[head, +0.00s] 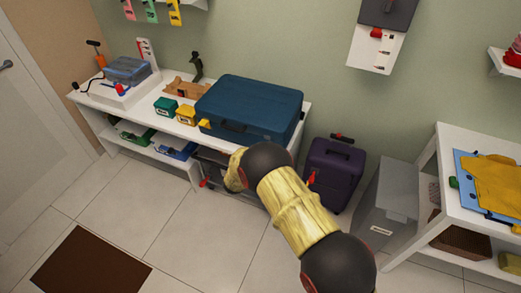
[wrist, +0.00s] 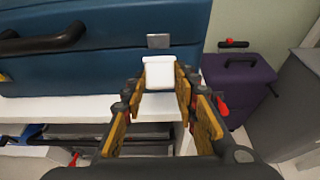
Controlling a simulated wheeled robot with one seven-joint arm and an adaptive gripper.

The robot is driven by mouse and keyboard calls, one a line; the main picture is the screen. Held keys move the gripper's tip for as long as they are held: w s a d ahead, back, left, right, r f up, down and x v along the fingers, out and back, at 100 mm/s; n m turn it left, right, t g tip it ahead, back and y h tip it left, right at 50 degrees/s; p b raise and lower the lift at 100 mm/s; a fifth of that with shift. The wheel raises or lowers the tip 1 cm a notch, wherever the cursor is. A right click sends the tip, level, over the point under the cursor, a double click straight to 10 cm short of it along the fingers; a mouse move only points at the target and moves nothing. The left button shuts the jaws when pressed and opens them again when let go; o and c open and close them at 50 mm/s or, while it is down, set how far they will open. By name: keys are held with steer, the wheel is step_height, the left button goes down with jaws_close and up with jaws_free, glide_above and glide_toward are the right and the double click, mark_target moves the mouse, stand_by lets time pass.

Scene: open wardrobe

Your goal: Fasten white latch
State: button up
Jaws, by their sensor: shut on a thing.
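The white latch (wrist: 160,73) is on the front right of the blue suitcase (wrist: 105,55), just below a grey metal catch plate (wrist: 158,41) on the lid. My gripper (wrist: 160,85) has its fingers on both sides of the white latch and is shut on it. A gap shows between the latch's upper edge and most of the plate. The suitcase (head: 250,100) lies with its lid down on the white bench in the head view. A yellow latch (head: 204,123) is at its front left. My arm hides the white latch and my gripper in the head view.
The white bench (wrist: 65,108) runs under the suitcase, with a lower shelf. A purple case (head: 335,172) and a grey bin (head: 385,208) stand to the right. Small green (head: 165,106) and yellow (head: 186,114) boxes sit left of the suitcase.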

steer(key=r+g+p, duration=0.1)
steer(key=w+r+g+p, duration=0.1)
steer(key=p, duration=0.1)
steer(key=shift+d+y, duration=0.15)
steer(key=shift+y, duration=0.25)
steer(key=g+p, duration=0.1)
steer(key=p, duration=0.1)
steer(key=r+g+p, duration=0.1)
steer(key=p, duration=0.1)
steer(key=shift+w+d+r+y+p, duration=0.1)
steer(key=shift+w+d+y+p, duration=0.05)
steer(key=shift+w+y+p, duration=0.2)
steer(key=p, duration=0.2)
steer(key=g+p, duration=0.1)
steer(key=p, duration=0.2)
steer(key=shift+w+d+r+y, duration=0.1)
steer(key=shift+w+r+y, duration=0.15)
steer(key=shift+w+r, duration=0.1)
steer(key=g+p, duration=0.1)
steer(key=p, duration=0.1)
steer(key=shift+w+p, duration=0.25)
steer(key=shift+p, duration=0.15)
steer(key=shift+w+d+g+p, duration=0.1)
steer(key=shift+g+p, duration=0.3)
steer(key=shift+p, duration=0.25)
steer(key=o, duration=1.2)
steer(key=shift+f, duration=0.15)
steer(key=shift+c, duration=0.2)
steer(key=v, duration=1.2)
steer(key=shift+d, duration=0.3)
